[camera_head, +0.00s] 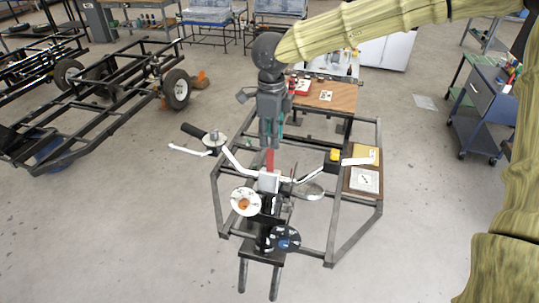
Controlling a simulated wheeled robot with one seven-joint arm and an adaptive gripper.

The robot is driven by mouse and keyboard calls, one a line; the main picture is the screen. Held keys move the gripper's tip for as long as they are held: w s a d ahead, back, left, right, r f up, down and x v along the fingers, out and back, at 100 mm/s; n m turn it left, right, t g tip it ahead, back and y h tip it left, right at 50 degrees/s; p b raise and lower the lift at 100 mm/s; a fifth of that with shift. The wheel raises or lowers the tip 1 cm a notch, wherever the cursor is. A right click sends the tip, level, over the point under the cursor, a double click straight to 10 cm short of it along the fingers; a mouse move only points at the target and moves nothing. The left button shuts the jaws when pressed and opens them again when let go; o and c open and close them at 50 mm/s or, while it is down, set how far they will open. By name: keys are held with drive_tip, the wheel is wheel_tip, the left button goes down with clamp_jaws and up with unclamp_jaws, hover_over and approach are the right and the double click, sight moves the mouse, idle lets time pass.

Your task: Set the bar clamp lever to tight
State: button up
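A handlebar (238,165) with a dark grip on its left end is mounted on a fork and frame stand. A pale block-like clamp (268,181) sits at the middle of the bar. A narrow red piece (270,159), which looks like the clamp lever, stands upright from the clamp. My gripper (270,143) points down directly above the clamp, with its fingertips at the top of the red piece. Whether they touch or grip it cannot be told, as the fingers hide its upper end. The finger spacing is too small to judge.
A dark metal frame (331,243) surrounds the stand. A wooden-topped bench (335,97) with small items is behind it. A yellow-topped box (333,155) sits near the bar's right end. A blue tool cart (484,100) stands right, a wheeled chassis (100,95) left. The front floor is clear.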

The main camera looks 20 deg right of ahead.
drive_tip(key=shift+s+a+f+p, duration=0.2)
drive_tip(key=shift+s+f+p, duration=0.25)
drive_tip(key=shift+s+f, duration=0.3)
drive_tip(key=p, duration=0.2)
hover_over(271, 172)
drive_tip(key=f, duration=0.4)
drive_tip(key=w+f, duration=0.1)
drive_tip(key=f, duration=0.1)
drive_tip(key=shift+s+d+f, duration=0.1)
drive_tip(key=shift+s+f, duration=0.3)
drive_tip(key=shift+f, duration=0.1)
drive_tip(key=shift+w+f, duration=0.2)
drive_tip(key=shift+f, duration=0.25)
drive_tip(key=shift+c, duration=0.4)
drive_tip(key=shift+s, duration=0.1)
clamp_jaws()
